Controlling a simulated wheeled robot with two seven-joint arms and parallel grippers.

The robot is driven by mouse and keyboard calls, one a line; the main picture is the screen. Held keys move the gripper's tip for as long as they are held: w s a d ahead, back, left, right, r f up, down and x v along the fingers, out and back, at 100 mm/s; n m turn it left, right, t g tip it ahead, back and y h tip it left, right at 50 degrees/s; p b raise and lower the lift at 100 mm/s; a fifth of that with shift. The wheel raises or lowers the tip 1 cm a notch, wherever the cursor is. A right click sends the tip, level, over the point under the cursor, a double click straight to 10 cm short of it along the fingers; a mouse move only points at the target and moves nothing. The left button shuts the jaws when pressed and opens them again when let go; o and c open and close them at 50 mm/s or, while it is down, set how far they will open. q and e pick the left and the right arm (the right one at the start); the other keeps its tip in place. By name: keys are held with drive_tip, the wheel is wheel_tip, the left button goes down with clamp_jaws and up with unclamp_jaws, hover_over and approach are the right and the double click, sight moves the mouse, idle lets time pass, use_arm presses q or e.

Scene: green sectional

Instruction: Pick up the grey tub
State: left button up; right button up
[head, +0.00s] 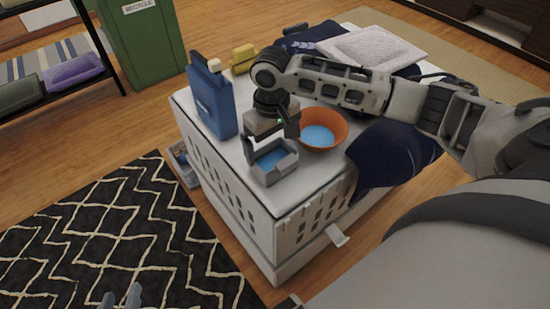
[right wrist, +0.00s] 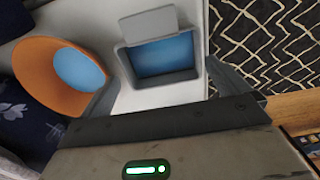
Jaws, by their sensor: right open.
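The grey tub (head: 275,177) is a small open box with a blue inside, standing upright near the front corner of a white crate top. In the right wrist view its grey wall (right wrist: 150,25) and blue inside show clearly. My right gripper (head: 268,145) is open, directed down at the tub, with its fingers by the tub's sides. Tips of my left gripper (head: 121,298) show at the bottom edge, mostly cut off.
An orange bowl (head: 326,127) with a blue inside stands right of the tub. A blue jug (head: 211,98) stands to its left, with a yellow item (head: 243,58) behind. Dark blue cloth (head: 385,157) hangs over the white crate (head: 232,190). A patterned rug (head: 110,235) covers the floor left.

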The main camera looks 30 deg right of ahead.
sight(270, 165)
drive_tip(key=f, duration=0.2)
drive_tip(key=f+b, duration=0.1)
drive_tip(key=f, duration=0.1)
drive_tip(key=shift+w+a+f, duration=0.15)
drive_tip(key=shift+w+f, duration=0.05)
drive_tip(key=shift+f, duration=0.5)
drive_tip(key=c, duration=0.7)
use_arm(q)
drive_tip(key=shift+f, duration=0.3)
use_arm(e)
drive_tip(key=shift+r, duration=0.15)
